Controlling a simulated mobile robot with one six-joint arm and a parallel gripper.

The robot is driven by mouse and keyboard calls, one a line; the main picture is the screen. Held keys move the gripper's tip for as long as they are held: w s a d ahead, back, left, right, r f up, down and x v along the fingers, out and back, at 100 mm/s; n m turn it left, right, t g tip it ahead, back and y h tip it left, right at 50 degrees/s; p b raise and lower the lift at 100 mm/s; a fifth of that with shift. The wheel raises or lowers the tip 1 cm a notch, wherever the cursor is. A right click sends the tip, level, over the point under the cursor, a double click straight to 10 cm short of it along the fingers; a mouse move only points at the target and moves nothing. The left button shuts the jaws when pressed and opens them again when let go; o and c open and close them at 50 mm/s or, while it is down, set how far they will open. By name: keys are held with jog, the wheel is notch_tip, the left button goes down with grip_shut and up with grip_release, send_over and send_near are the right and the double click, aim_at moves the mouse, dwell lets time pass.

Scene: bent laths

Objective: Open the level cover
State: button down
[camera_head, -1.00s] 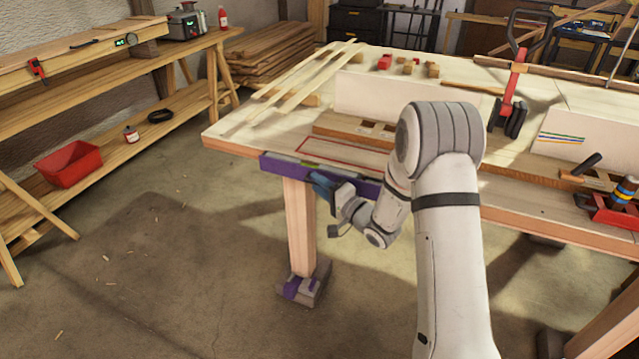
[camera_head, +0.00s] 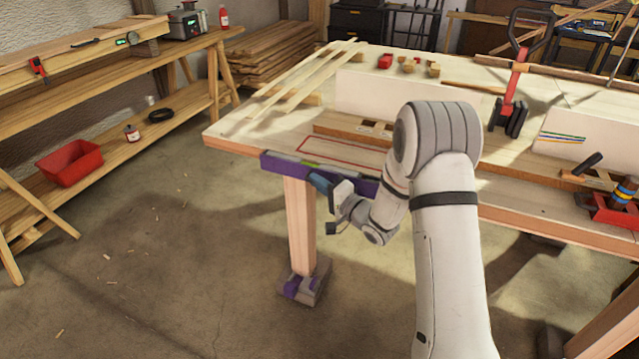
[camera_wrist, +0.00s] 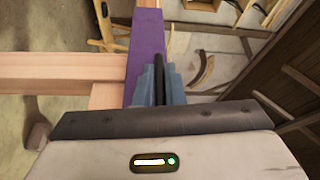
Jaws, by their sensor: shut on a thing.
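The purple level cover (camera_head: 275,168) runs along the left part of the workbench's front edge, with a thin yellow-green strip (camera_head: 310,165) along its top. My gripper (camera_head: 321,184) is at the front face of the cover, near the bench leg. In the wrist view the purple cover (camera_wrist: 147,40) runs up the picture from between the blue fingers (camera_wrist: 158,88). A dark upright part (camera_wrist: 158,70) stands beside it at the fingers. My gripper is shut on the cover; the exact contact is partly hidden by the fingers.
The workbench (camera_head: 235,133) carries light laths (camera_head: 300,85), small blocks and a red-handled tool (camera_head: 512,85). A bench leg (camera_head: 300,225) stands just below the gripper. Left is a shelf with a red bin (camera_head: 70,163). The floor between is open.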

jog(key=shift+f+b, duration=0.2)
jog(key=shift+b, duration=0.2)
jog(key=shift+s+f+n+b, duration=0.15)
jog(key=shift+f+n+b, duration=0.25)
jog(key=shift+b, duration=0.55)
jog(key=f+n+y+b, duration=0.1)
jog(key=n+b, duration=0.2)
jog(key=b, duration=0.2)
jog(key=s+n+y+b, duration=0.1)
jog(key=n+y+b, duration=0.1)
jog(key=n+b, duration=0.2)
jog(key=f+n+g+y+b, duration=0.1)
jog(key=n+b, duration=0.2)
jog(key=b, duration=0.3)
jog(key=shift+s+a+f+n+b, duration=0.3)
jog(key=shift+s+a+n+b, duration=0.05)
jog(key=shift+a+n+b, duration=0.05)
jog(key=shift+y, duration=0.4)
jog(key=c, duration=1.5)
grip_release()
